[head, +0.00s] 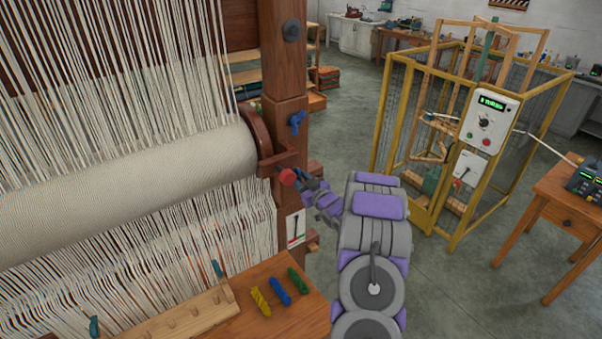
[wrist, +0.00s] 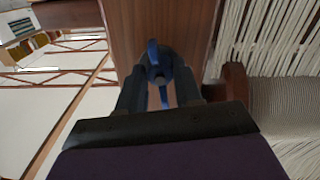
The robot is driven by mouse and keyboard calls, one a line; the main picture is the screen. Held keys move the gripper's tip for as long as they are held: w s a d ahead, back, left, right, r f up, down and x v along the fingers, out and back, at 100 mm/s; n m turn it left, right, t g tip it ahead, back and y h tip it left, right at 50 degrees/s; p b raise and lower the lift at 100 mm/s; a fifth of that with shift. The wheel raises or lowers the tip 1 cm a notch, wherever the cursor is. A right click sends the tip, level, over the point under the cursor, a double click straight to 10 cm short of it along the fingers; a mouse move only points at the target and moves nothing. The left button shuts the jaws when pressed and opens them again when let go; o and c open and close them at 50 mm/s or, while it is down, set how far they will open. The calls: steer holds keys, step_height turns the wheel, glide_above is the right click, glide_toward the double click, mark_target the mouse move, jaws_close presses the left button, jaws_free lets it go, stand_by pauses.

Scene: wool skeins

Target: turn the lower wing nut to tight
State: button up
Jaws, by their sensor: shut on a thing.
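A blue wing nut (head: 297,122) stands out from the loom's wooden post (head: 283,70) in the head view, above my gripper. My gripper (head: 308,186) is at the post lower down, beside a red knob (head: 287,177). In the wrist view, my gripper (wrist: 160,78) is shut on the lower wing nut (wrist: 153,50), with one dark finger on each side of it. The blue wings run roughly up and down in that picture, between the fingers. In the head view the gripper mostly hides this lower nut.
The cloth roll (head: 130,180) and warp threads lie left of the post. A white plate with a slanted mark (head: 295,228) is below the gripper. A wooden bench (head: 270,315) with three small skeins is in front. A yellow-framed cage (head: 450,140) stands right; floor between is clear.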

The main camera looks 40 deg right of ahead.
steer(key=m+p, duration=0.3)
steer(key=m, duration=0.1)
steer(key=shift+m+p, duration=1.05)
steer(key=shift+m, duration=1.05)
steer(key=o, duration=1)
steer(key=shift+d+f, duration=0.1)
steer(key=shift+d, duration=0.15)
steer(key=shift+o, duration=0.2)
steer(key=shift+s+a, duration=0.1)
steer(key=shift+a, duration=0.05)
